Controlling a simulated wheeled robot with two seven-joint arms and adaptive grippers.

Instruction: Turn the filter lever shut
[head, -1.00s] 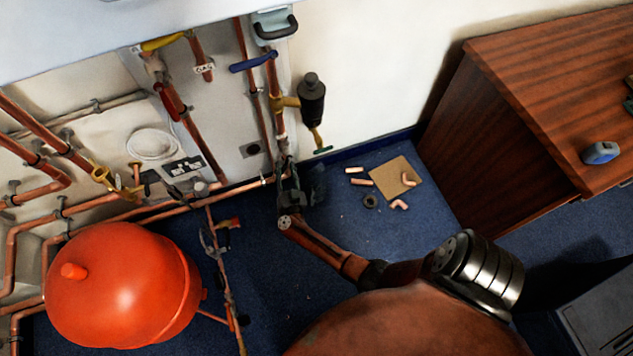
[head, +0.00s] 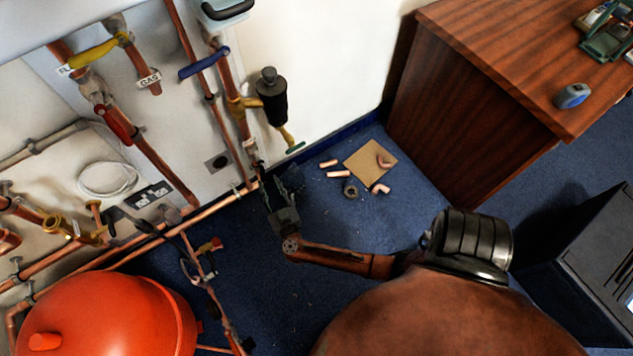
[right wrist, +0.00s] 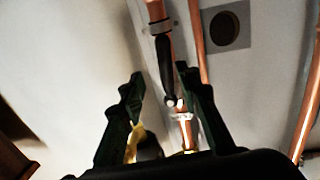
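A lever with a black handle (right wrist: 165,66) lies along a copper pipe in the right wrist view, with a pale bolt at one end. I take it for the filter lever. In the head view I cannot make it out clearly. The black filter body (head: 272,97) hangs beside the blue-lever pipe. My right gripper (head: 281,184) is low by the wall, just right of the pipe's lower end. In the right wrist view my right gripper (right wrist: 161,74) is open, and the lever shows between its fingers; contact is not visible. My left gripper is out of view.
A blue lever (head: 204,63), a yellow lever (head: 94,54) and a red lever (head: 117,124) sit on nearby pipes. A red tank (head: 120,318) stands at lower left. Cardboard (head: 365,158) and copper fittings lie on the floor. A wooden desk (head: 470,90) stands right.

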